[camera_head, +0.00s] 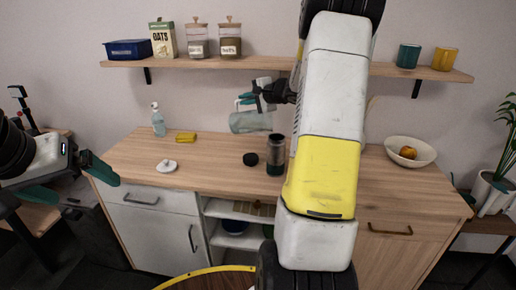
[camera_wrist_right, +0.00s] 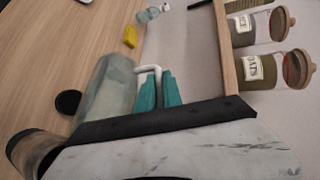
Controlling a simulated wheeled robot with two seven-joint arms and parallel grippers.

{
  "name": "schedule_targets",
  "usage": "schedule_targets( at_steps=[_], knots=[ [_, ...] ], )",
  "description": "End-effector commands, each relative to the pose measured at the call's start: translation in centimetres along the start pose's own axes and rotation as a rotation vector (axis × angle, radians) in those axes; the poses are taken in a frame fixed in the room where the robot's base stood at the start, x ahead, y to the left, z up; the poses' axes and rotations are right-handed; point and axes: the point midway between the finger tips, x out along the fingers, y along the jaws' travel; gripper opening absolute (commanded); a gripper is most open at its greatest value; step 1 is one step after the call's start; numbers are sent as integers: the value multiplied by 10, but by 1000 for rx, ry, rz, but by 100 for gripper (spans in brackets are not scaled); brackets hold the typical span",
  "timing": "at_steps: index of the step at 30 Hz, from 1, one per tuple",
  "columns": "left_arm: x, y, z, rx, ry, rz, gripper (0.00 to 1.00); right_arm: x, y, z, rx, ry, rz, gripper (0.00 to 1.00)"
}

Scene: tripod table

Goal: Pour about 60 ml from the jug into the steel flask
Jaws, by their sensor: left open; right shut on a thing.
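The clear jug (camera_head: 250,122) hangs above the wooden counter, slightly tilted, with its handle in my right gripper (camera_head: 250,97). In the right wrist view the teal fingers (camera_wrist_right: 158,92) close on the white handle of the jug (camera_wrist_right: 108,92). I cannot make out the liquid level. The steel flask (camera_head: 276,156) stands upright on the counter, below and to the right of the jug; its dark open mouth shows in the right wrist view (camera_wrist_right: 35,150). A black cap (camera_head: 250,159) lies left of the flask. My left gripper (camera_head: 72,181) is open and empty, left of the counter.
A white lid-like piece (camera_head: 166,165), a yellow sponge (camera_head: 186,138) and a spray bottle (camera_head: 158,121) are on the counter's left part. A bowl with fruit (camera_head: 410,152) stands at the right. A wall shelf (camera_head: 270,63) with jars runs above. My right arm hides the counter's middle right.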

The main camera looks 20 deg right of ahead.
Motion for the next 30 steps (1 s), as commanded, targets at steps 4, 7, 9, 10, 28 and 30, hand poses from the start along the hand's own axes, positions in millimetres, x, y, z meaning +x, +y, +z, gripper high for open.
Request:
schedule_targets(
  at_steps=[4,7,9,10,28,30],
  knots=[
    [0,0,0,0,0,0,95,-1,-1,0,1,-1,-6,0],
    [0,0,0,0,0,0,95,-2,-1,-1,3,-2,-9,0],
    [0,0,0,0,0,0,95,-3,-1,-1,4,-2,-11,0],
    [0,0,0,0,0,0,95,-3,-1,-1,4,-3,-12,0],
    [0,0,0,0,0,0,95,-7,-2,-2,12,-8,-30,0],
    [0,0,0,0,0,0,95,-7,-2,-2,13,-8,-33,0]
  ],
)
